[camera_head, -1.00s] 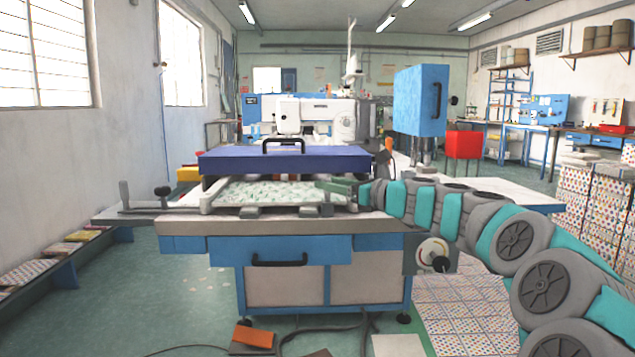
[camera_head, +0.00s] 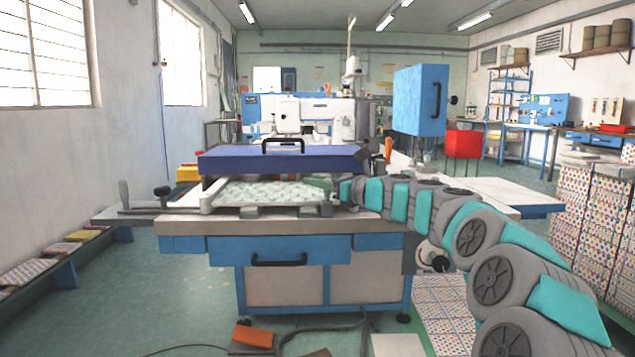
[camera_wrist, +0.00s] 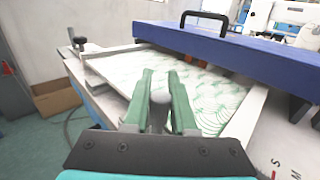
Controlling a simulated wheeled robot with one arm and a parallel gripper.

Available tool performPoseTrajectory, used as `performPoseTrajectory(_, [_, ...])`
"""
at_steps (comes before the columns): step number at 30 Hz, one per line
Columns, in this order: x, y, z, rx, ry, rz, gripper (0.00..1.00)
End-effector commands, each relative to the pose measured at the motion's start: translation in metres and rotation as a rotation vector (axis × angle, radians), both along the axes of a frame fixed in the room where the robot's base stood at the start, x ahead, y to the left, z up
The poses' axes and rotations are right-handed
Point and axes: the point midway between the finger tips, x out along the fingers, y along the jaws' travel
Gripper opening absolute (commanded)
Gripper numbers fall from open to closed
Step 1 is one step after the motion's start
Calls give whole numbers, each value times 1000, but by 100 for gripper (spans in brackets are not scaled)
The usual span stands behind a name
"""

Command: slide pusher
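The pusher is not clearly marked. A grey round-topped knob (camera_wrist: 159,112) stands between my gripper's two green fingers (camera_wrist: 160,78) in the wrist view. The fingers are on either side of it; I cannot tell whether both press on it. In the head view my gripper (camera_head: 320,183) reaches from the right to the front right corner of a white frame. The frame (camera_head: 208,201) holds a sheet with a green pattern (camera_head: 262,192), and the sheet also shows in the wrist view (camera_wrist: 192,77).
A blue plate (camera_head: 285,158) with a black handle (camera_head: 284,142) lies above the back of the sheet. A lever with a black knob (camera_head: 162,191) is at the table's left end. A blue box (camera_head: 420,100) stands at right. The white table top at right is clear.

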Motion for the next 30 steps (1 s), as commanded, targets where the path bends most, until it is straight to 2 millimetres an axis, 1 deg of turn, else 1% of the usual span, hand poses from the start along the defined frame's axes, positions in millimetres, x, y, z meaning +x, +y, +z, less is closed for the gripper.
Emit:
performPoseTrajectory(1, [0, 0, 0, 0, 0, 1, 16])
performPoseTrajectory(5, [0, 0, 0, 0, 0, 1, 1])
performPoseTrajectory(6, [0, 0, 0, 0, 0, 1, 0])
performPoseTrajectory(30, [0, 1, 0, -1, 1, 2, 0])
